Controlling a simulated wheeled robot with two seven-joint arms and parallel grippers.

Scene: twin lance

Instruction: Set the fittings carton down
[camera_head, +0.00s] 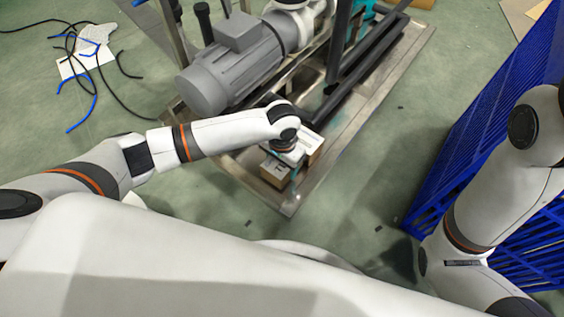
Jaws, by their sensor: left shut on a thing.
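The fittings carton (275,172) is a small brown cardboard box with a pale marking on its side. It shows below my left wrist, over the near end of the metal skid. My left gripper (287,158) points down at it and is shut on it; my wrist hides most of the jaws. A pale-topped part beside the jaws reaches to the right, and I cannot tell whether it is all one carton. I cannot tell whether the carton touches the skid. My right arm shows at the right, but its gripper is not in view.
The metal skid (290,208) carries a grey motor (231,66) and dark beams (362,65). A blue slatted crate or rack (480,130) stands at the right. Loose cables and white sheets (85,62) lie on the green floor at upper left. Floor between skid and rack is mostly clear.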

